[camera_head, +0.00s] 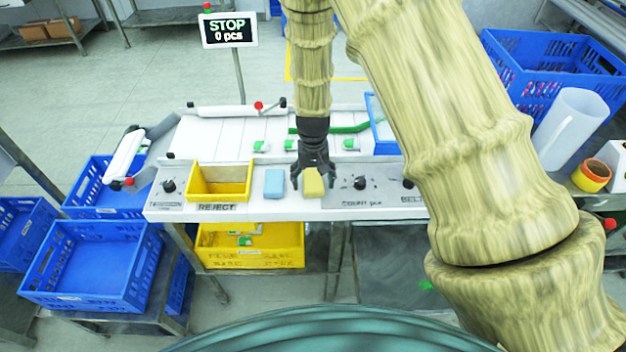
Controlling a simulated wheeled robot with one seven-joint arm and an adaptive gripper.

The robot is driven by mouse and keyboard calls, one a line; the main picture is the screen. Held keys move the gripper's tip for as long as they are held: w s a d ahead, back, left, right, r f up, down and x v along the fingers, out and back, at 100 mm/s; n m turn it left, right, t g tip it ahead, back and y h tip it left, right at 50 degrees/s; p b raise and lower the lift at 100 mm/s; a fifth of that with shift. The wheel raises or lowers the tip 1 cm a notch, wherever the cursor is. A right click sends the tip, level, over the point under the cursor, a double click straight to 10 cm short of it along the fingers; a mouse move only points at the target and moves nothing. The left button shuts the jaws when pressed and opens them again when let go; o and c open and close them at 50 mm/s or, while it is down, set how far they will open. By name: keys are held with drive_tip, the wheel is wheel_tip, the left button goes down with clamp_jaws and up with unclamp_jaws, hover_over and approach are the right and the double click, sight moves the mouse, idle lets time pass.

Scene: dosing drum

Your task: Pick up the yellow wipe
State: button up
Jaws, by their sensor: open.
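The yellow wipe (314,184) lies on the front ledge of the white machine (240,208), left of a black knob. My gripper (313,182) points down at the wipe, its dark fingers open and spread. One finger is at the left of the wipe and the other near its right edge. I cannot tell whether the fingers touch the wipe. The gripper's palm hides what lies just behind the wipe.
A light blue wipe (274,183) lies just left of the yellow one. A yellow reject bin (219,182) stands further left. Black knobs (360,183) sit to the right. A STOP sign (229,30) stands behind. My arm covers much of the right side.

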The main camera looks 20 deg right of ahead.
sight(313, 180)
drive_tip(key=shift+f, duration=0.25)
drive_tip(key=c, duration=0.9)
drive_tip(key=shift+r, duration=0.15)
drive_tip(key=shift+r+b, duration=0.6)
drive_tip(key=shift+r, duration=0.15)
drive_tip(key=shift+r+b, duration=0.4)
drive_tip(key=shift+r, duration=0.45)
drive_tip(key=s+b, duration=0.1)
drive_tip(key=s, duration=0.4)
drive_tip(key=s+a+r+b, duration=0.1)
drive_tip(key=s+b, duration=0.1)
drive_tip(key=s, duration=0.3)
drive_tip(key=s+a+b, duration=0.1)
drive_tip(key=s, duration=0.4)
drive_tip(key=shift+s+a+r+b, duration=0.15)
drive_tip(key=shift+s+r+b, duration=0.15)
drive_tip(key=shift+s+b, duration=0.1)
drive_tip(key=shift+o, duration=0.4)
